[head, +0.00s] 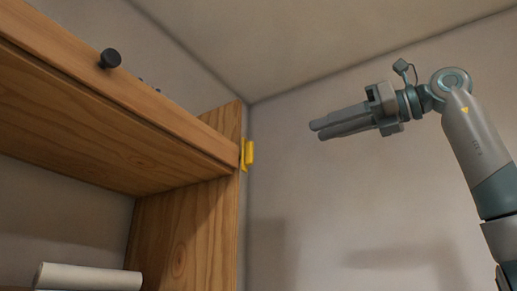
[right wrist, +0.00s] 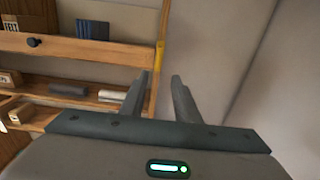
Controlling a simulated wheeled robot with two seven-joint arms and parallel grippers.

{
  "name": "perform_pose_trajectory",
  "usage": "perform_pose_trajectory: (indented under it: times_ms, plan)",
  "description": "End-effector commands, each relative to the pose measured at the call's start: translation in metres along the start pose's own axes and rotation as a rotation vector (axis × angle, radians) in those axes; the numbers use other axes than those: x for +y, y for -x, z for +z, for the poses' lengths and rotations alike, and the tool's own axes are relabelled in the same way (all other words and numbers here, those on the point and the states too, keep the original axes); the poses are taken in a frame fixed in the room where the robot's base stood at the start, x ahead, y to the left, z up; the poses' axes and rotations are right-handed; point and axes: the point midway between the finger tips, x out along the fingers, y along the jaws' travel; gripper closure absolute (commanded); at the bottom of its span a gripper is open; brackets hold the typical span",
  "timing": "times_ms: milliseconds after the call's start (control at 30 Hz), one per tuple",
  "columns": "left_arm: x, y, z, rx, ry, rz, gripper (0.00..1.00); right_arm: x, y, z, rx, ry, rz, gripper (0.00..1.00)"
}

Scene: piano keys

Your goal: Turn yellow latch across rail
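The yellow latch (head: 248,154) sits upright on the front edge of the wooden side post, at the right end of the wooden rail (head: 150,110). It also shows in the right wrist view as a thin yellow strip (right wrist: 160,55), just beyond the fingertips. My right gripper (head: 316,130) is to the right of the latch in the head view, apart from it, with its fingers pointing left. In the right wrist view its two fingers (right wrist: 161,76) are apart with nothing between them. My left gripper is not in view.
A dark round knob (head: 110,58) stands out from the rail's face. A white roll (head: 88,277) lies on a lower shelf. Blue books (right wrist: 92,29) stand behind the rail. The space between my right gripper and the side post (head: 190,235) is clear, with bare wall behind.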

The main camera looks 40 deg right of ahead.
Motion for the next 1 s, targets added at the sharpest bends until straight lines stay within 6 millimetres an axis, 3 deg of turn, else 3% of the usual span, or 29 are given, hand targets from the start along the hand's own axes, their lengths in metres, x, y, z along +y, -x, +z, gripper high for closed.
perform_pose_trajectory:
  times_ms: [267,467,1000]
  plan:
    - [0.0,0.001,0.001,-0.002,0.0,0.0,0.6,0.001,-0.004,0.001,0.0,0.001,0.001,0.71]
    - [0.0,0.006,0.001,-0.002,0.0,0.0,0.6,0.001,-0.02,0.001,0.001,0.001,0.001,0.71]
    - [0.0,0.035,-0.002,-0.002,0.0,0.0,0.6,0.001,-0.112,0.003,0.003,0.001,0.002,0.71]
